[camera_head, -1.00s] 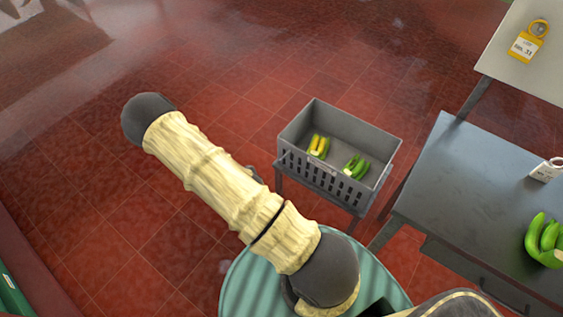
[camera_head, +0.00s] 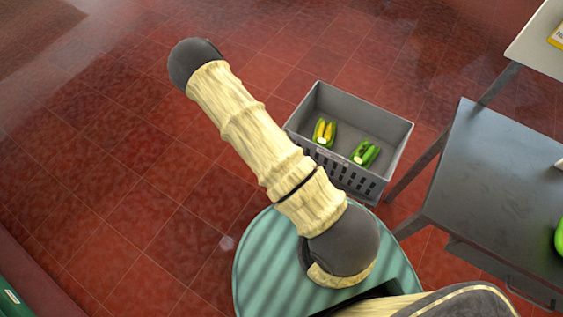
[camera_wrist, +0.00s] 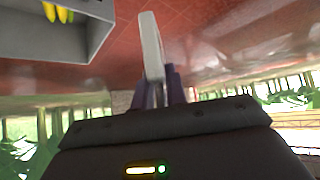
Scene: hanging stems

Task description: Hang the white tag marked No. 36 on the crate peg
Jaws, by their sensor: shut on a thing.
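My gripper (camera_wrist: 160,92) is shut on a white tag (camera_wrist: 151,45), seen nearly edge-on in the wrist view and held clear above the floor. Its marking cannot be read from this side. The grey crate (camera_head: 371,174) stands in the head view with slotted sides. I cannot make out the crate peg in either view. My gripper is out of sight in the head view.
Red tiled floor lies open at the left.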

